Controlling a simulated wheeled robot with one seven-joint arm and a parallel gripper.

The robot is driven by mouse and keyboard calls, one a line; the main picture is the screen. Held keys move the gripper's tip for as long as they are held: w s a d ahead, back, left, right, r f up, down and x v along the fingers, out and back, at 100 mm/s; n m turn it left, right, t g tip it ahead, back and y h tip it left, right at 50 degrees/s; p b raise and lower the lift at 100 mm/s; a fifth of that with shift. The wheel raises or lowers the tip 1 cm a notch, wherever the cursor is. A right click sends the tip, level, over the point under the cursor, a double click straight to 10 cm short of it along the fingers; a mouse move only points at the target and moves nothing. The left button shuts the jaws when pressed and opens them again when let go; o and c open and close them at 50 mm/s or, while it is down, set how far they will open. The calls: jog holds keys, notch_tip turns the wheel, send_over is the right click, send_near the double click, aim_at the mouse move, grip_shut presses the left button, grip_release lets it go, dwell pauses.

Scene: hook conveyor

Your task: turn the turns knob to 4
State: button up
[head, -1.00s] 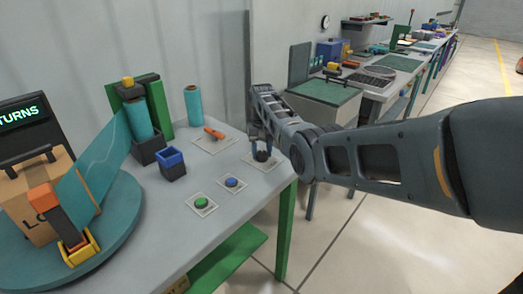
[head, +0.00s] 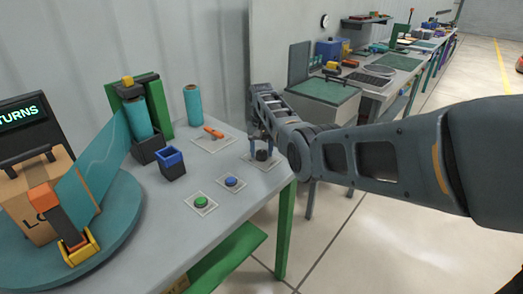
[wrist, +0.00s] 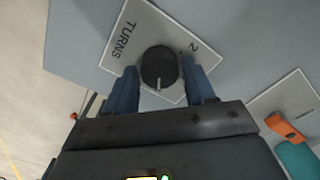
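The turns knob (wrist: 160,65) is a round dark knob on a white plate (wrist: 125,42) marked "TURNS". A "2" shows on the plate, to the knob's upper right in the wrist view. The knob's pale pointer line faces the bottom of the wrist view, away from the "TURNS" lettering. Other marks are hidden. My gripper (wrist: 161,84) is open, with one blue finger on either side of the knob in that view. In the head view my gripper (head: 262,137) is just above the knob (head: 262,155), pointing down at the bench.
An orange lever (head: 213,132) on its plate lies left of the knob. A blue button (head: 231,182) and a green button (head: 201,202) are nearer the front. A teal turntable (head: 120,235) with a box (head: 38,200) stands at the left.

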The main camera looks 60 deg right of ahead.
aim_at(262, 152)
jog(key=shift+o, duration=1.3)
jog(key=shift+r, duration=0.1)
jog(key=shift+r+b, duration=0.3)
jog(key=shift+r, duration=3.5)
jog(key=shift+s, duration=0.1)
